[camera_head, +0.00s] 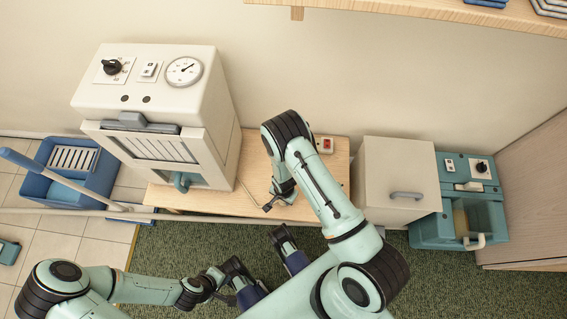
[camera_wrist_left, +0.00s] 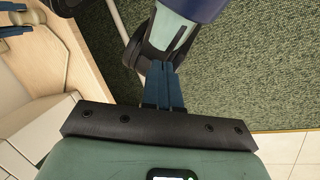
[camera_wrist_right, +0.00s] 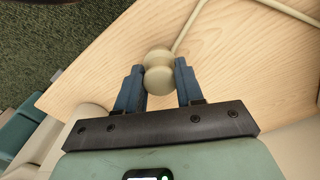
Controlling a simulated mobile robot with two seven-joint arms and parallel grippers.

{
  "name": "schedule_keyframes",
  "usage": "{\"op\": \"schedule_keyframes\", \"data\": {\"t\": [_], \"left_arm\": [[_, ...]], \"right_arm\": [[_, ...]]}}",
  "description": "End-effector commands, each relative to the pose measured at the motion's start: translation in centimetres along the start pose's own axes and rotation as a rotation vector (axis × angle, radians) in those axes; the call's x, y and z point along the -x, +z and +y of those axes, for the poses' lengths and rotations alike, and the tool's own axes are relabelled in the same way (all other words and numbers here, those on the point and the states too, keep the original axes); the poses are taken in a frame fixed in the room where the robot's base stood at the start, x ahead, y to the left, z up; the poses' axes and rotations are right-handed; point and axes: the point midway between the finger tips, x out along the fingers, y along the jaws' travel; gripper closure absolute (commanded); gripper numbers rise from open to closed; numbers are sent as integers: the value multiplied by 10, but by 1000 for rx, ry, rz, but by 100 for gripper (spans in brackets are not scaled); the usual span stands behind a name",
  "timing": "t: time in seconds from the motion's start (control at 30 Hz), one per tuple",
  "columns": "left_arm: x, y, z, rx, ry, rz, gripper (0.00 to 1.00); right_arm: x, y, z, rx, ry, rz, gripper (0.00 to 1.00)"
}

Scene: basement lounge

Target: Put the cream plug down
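The cream plug (camera_wrist_right: 158,77), a rounded knobbed shape with a cream cord (camera_wrist_right: 187,27), sits between the fingers of my right gripper (camera_wrist_right: 160,84) in the right wrist view. Both fingers press against its sides. It is over the light wooden table (camera_wrist_right: 240,65); whether it touches the top I cannot tell. In the head view my right gripper (camera_head: 275,201) is low over the table (camera_head: 318,205), and I cannot make out the plug there. My left gripper (camera_wrist_left: 163,88) has its blue fingers together, empty, away from the table top.
A large cream machine (camera_head: 165,85) with a dial stands on the table's left. A red-switched socket block (camera_head: 325,145) is at the back. A cream cabinet (camera_head: 395,165) and teal machine (camera_head: 455,235) are right. A blue mop bucket (camera_head: 45,185) is far left.

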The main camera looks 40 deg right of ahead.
Motion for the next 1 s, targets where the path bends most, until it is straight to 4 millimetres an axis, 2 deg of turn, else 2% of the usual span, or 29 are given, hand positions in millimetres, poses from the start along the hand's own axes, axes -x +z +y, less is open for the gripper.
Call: {"op": "schedule_keyframes", "data": {"t": [0.03, 0.07, 0.1, 0.47, 0.63, 0.8, 1.0], "left_arm": [[0, -1, 0, 0, 0, 2, 100], [0, 0, 0, 0, 0, 1, 100], [0, 0, 0, 0, 0, 1, 100], [4, 4, 1, 0, 0, -11, 100], [11, 14, 4, -3, 1, -38, 100], [19, 17, 5, -2, -2, -48, 100], [24, 21, 5, 0, -4, -59, 100]], "right_arm": [[0, 0, 0, 0, 0, 0, 50], [0, 0, 0, 0, 0, 0, 40], [0, 0, 0, 0, 0, 0, 37], [5, 0, 0, 0, -1, 0, 37], [34, 0, -1, 0, -3, 0, 37], [73, 0, -2, 0, -4, 1, 37], [108, 0, -1, 0, -3, 0, 37]]}}
